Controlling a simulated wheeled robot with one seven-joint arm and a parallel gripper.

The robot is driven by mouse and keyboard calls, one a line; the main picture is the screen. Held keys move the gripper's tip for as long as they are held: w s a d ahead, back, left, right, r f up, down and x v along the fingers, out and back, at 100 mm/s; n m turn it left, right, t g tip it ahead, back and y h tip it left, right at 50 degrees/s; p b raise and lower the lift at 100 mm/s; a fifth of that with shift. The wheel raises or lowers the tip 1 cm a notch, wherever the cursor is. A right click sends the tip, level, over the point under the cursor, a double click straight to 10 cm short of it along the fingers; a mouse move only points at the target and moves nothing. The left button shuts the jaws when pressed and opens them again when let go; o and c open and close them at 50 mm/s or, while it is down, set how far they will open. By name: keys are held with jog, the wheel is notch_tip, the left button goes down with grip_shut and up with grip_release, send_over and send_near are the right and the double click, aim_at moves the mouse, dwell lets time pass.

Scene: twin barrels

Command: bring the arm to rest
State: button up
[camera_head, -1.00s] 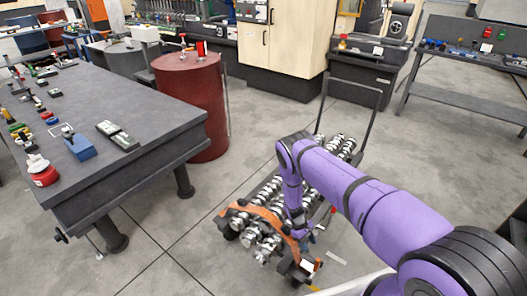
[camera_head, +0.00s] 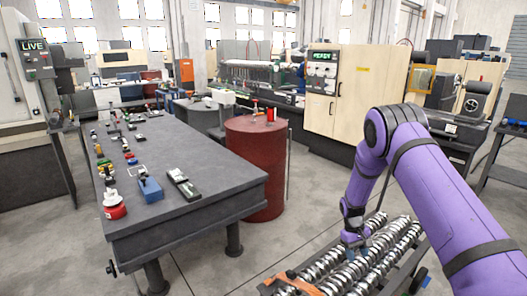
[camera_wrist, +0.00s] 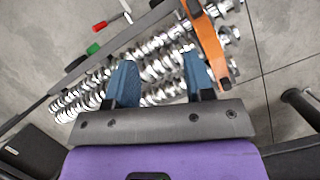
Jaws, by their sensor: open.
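My gripper (camera_head: 352,241) hangs at the end of my purple arm, pointing down over the metal shafts (camera_head: 380,255) at lower right in the head view. In the wrist view my gripper (camera_wrist: 159,58) shows two blue fingers spread apart with nothing held between them. The shiny shafts (camera_wrist: 150,70) lie in rows beyond the fingers. An orange strap (camera_wrist: 208,45) crosses them close to the right finger. I cannot tell the exact height of the fingers above the shafts. My arm is bent, with its elbow raised at the right.
A dark workbench (camera_head: 180,150) with small parts stands at left. A machine cabinet (camera_head: 335,100) stands behind the shafts. A bench leg (camera_wrist: 300,105) shows at right in the wrist view.

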jog(key=s+a+r+m+t+y, duration=0.15)
jog(key=s+r, duration=0.35)
jog(key=r, duration=1.4)
jog(key=s+a+r+t, duration=0.1)
jog(key=s+r+t, duration=0.3)
jog(key=r, duration=1.4)
jog(key=s+r+m+t, duration=0.1)
jog(key=s+r, duration=1)
jog(key=s, duration=0.5)
jog(key=s+r+t, duration=0.1)
jog(key=s+t, duration=0.1)
jog(key=s, duration=1.2)
jog(key=shift+s+a+r+m, duration=0.3)
jog(key=shift+a+r+m, duration=0.05)
jog(key=shift+a+r, duration=0.1)
jog(key=shift+o, duration=0.2)
jog(key=shift+w, duration=0.15)
